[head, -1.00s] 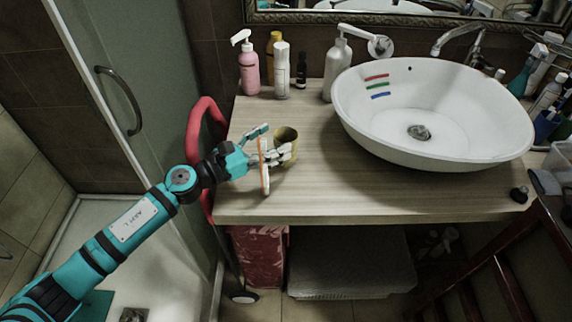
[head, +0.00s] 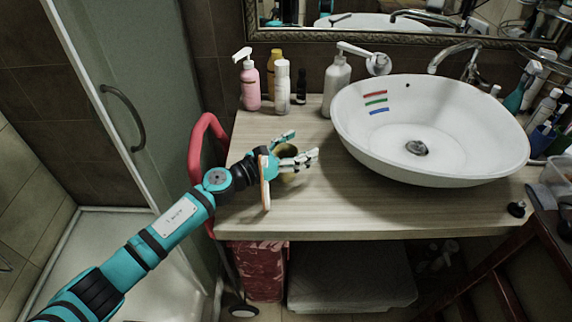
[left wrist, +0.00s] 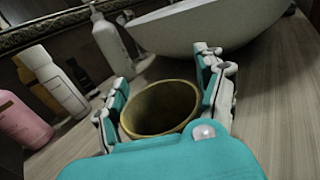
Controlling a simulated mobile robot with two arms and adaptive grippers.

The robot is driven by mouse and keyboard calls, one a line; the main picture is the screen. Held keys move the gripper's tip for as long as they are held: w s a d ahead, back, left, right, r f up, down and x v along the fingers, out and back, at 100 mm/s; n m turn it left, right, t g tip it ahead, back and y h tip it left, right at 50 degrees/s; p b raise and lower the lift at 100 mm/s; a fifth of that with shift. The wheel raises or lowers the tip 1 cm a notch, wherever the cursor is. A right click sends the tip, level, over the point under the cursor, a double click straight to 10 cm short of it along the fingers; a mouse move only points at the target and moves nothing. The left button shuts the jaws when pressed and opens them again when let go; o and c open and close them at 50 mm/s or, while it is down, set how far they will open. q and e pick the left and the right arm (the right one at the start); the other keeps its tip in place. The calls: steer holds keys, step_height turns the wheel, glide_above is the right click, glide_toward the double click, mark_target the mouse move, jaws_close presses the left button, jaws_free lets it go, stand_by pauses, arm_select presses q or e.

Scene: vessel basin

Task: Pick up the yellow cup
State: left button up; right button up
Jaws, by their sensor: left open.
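The yellow cup (head: 287,152) stands upright on the wooden counter, mostly hidden behind my left gripper in the head view. In the left wrist view the cup (left wrist: 160,107) shows its open round mouth and dark yellow inside. My left gripper (head: 303,146) is open, with one finger on each side of the cup. In the left wrist view its two fingertips (left wrist: 163,75) flank the rim, the right finger close to it. I cannot tell whether either finger touches the cup. My right gripper is not in view.
A white basin (head: 430,160) stands right of the cup on the counter (head: 330,205). A pink pump bottle (head: 250,87), a white bottle (head: 282,90) and a grey pump bottle (head: 336,85) stand behind. A red rail (head: 197,150) is at the counter's left.

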arm_select(q)
steer(key=c, duration=1)
steer(key=shift+c, duration=1.1)
